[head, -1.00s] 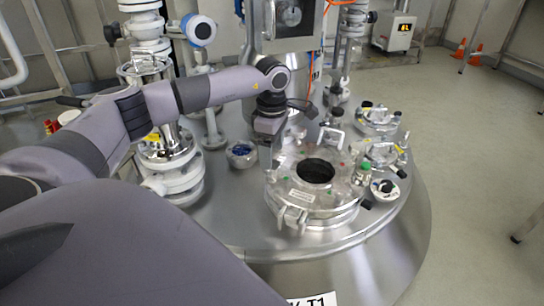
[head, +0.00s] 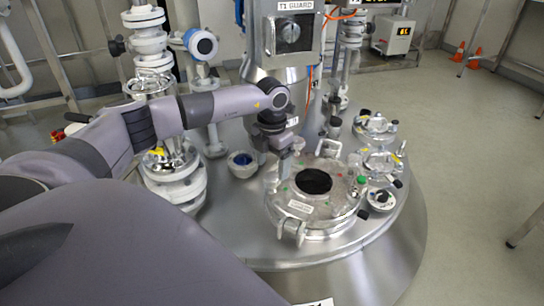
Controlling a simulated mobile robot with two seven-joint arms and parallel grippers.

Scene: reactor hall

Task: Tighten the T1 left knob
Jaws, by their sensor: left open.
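The T1 vessel top (head: 225,225) carries a round steel hatch (head: 345,202) with a dark central opening. Clamps with knobs stand around its rim: one clamp (head: 292,230) at the front, one (head: 330,148) at the back. My left gripper (head: 279,168) points down over the left edge of the hatch, open. The left knob is not clearly distinguishable there; the gripper and its fingers cover that part of the rim. I cannot tell whether the fingers touch anything. My right gripper is not in view.
Left of the hatch is a port with a blue centre (head: 241,162). Flanged pipework (head: 170,185) stands further left, under my arm. The T1 guard column (head: 290,40) rises behind. Smaller ports (head: 376,127) lie at the right. Open floor is at the far right.

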